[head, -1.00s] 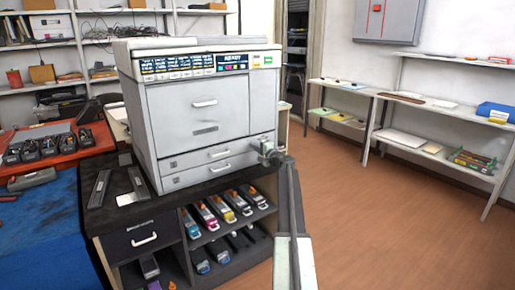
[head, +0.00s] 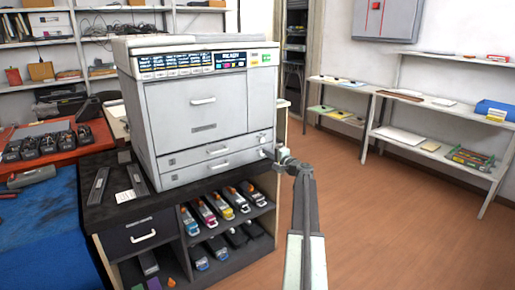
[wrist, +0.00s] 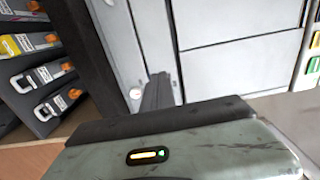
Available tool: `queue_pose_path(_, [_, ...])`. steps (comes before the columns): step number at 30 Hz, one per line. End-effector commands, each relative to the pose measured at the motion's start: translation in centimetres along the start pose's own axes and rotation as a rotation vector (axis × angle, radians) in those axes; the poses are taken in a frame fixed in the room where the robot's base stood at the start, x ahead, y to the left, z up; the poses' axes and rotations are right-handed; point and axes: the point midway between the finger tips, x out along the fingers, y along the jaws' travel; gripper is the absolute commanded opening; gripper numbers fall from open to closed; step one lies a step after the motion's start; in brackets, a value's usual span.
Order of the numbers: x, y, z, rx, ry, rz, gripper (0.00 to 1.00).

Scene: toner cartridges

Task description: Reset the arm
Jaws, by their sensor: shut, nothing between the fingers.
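My gripper (head: 279,155) is at the end of my raised arm, beside the lower right corner of the grey printer (head: 200,125) in the head view. In the wrist view my gripper (wrist: 158,90) shows as dark fingers, shut with nothing between them. The printer's pale front panels (wrist: 240,60) lie beyond the fingertips there. I cannot tell the exact gap between the fingers and the printer.
The printer stands on a dark cabinet with toner cartridges (head: 222,210) on its open shelves; cartridges (wrist: 45,75) also show at left in the wrist view. A blue-topped table (head: 40,225) is at left. Open wooden floor (head: 390,220) lies to the right, before white shelves (head: 440,105).

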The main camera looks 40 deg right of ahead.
Motion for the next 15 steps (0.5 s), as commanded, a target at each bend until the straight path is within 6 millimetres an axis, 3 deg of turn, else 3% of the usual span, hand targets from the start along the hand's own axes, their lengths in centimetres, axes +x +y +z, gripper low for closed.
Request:
queue_pose_path(5, [-2.1, 0.1, 0.2, 0.000, -0.001, 0.001, 0.00])
queue_pose_path(15, [-2.2, 0.1, 0.3, 0.000, -0.003, 0.001, 0.00])
